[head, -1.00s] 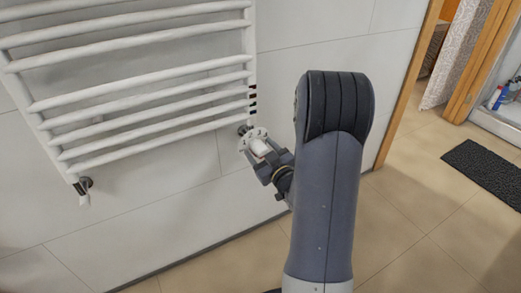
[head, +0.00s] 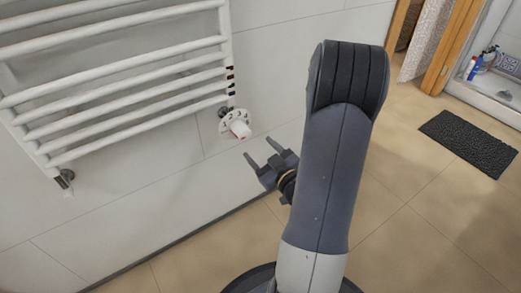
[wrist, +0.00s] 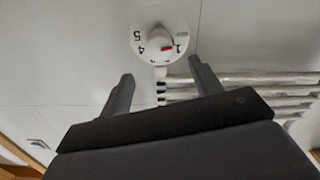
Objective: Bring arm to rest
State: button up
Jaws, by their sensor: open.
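My gripper (head: 261,158) is open and empty in the head view, to the lower right of the radiator's white valve knob (head: 238,129) and apart from it. In the wrist view my gripper's two dark fingers (wrist: 162,82) stand spread. The knob (wrist: 159,36) shows beyond them at the top, with the digits 5, 4 and 1 and a red mark on its face. Part of my own arm stands in the middle of the head view.
A white towel radiator (head: 115,85) hangs on the tiled wall at the left. A dark mat (head: 467,143) lies on the beige floor at the right, near a doorway and several bottles (head: 480,62).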

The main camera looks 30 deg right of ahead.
aim_at(246, 136)
jog(key=w+b, duration=0.1)
jog(key=w, duration=1)
jog(key=shift+w+a+b, duration=0.1)
jog(key=shift+a+b, duration=0.1)
jog(key=shift+b, duration=0.1)
jog(key=shift+r+p, duration=0.1)
jog(key=shift+p, duration=0.45)
jog(key=shift+m, duration=0.4)
jog(key=shift+s, duration=0.2)
